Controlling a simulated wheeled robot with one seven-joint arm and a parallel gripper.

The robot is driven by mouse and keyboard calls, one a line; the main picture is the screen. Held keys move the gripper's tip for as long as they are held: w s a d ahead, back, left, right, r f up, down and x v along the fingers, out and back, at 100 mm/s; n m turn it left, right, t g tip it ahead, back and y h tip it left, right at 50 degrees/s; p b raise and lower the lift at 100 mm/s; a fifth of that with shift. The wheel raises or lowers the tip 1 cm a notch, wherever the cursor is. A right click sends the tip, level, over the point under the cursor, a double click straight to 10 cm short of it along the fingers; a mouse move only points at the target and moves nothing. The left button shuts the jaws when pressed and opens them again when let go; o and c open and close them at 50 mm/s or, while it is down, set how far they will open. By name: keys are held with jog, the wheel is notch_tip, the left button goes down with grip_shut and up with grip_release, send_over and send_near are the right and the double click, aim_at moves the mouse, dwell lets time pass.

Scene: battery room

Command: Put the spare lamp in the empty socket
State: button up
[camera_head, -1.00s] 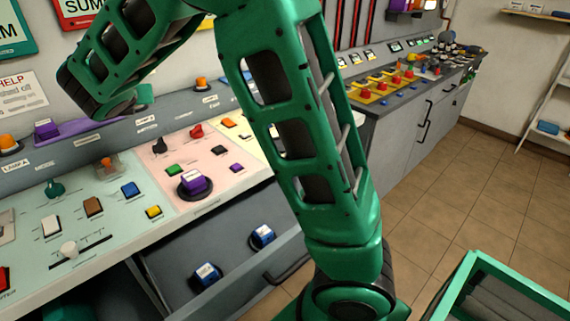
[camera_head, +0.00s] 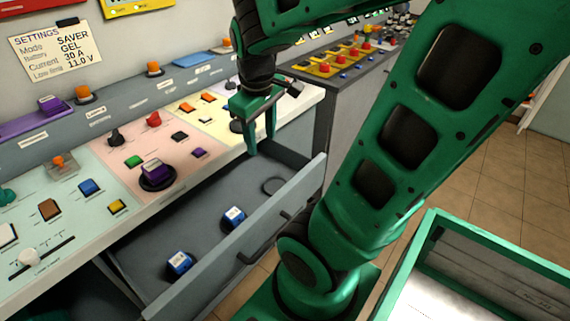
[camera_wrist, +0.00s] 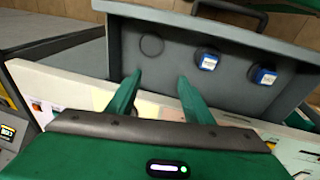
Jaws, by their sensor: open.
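My gripper (camera_head: 261,147) is open and empty, fingers pointing down above the far end of an open drawer (camera_head: 215,265). It also shows in the wrist view (camera_wrist: 158,80). The drawer holds two blue-and-white blocks, a nearer one (camera_head: 180,262) and a farther one (camera_head: 234,217). A dark ring (camera_head: 273,186) lies on its floor near my gripper, with nothing in it. Orange-topped lamps stand along the console ledge: a left one (camera_head: 83,95), a middle one (camera_head: 153,69) and a right one (camera_head: 223,46). I cannot tell which thing is the spare lamp or which is the empty socket.
The console panel (camera_head: 130,185) carries many buttons and knobs above the drawer. A purple piece (camera_head: 50,105) sits on the ledge. A grey cabinet (camera_head: 330,110) with red buttons stands beyond. A green-rimmed bin (camera_head: 500,250) is at right. Tiled floor lies behind my arm.

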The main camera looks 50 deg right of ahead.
jog(key=s+a+f+m+g+y, duration=0.1)
jog(key=s+a+m+y, duration=0.1)
jog(key=s+m, duration=0.5)
jog(key=s, duration=0.3)
jog(key=shift+s+a+f+g, duration=0.3)
jog(key=shift+s+a+g, duration=0.05)
jog(key=shift+s+g, duration=0.05)
jog(key=shift+w, duration=0.15)
jog(key=shift+w+f, duration=0.25)
jog(key=shift+w, duration=0.25)
